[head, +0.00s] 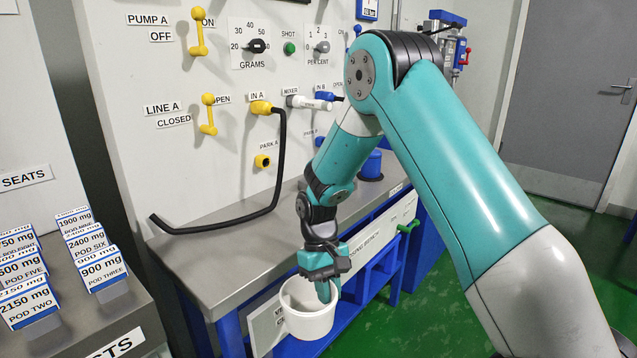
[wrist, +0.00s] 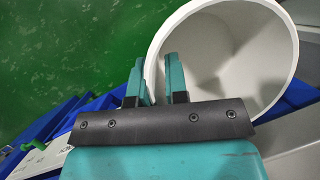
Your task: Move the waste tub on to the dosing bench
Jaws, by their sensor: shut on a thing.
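The white waste tub (head: 309,326) hangs from my gripper (head: 327,290) at the front edge of the dosing bench (head: 225,265). In the wrist view the tub (wrist: 225,50) is open-topped, looks empty and shows its inside. My gripper (wrist: 162,80) is shut on the tub's near wall, one finger inside the rim and one outside. The bench has a grey metal top and blue legs.
A black hose (head: 278,170) droops from the wall panel onto the bench top. A white plate (head: 266,328) with part-hidden lettering shows left of the tub. Labelled pods (head: 100,270) stand on a counter at left. The bench top's middle is clear. Green floor (wrist: 70,50) lies in front.

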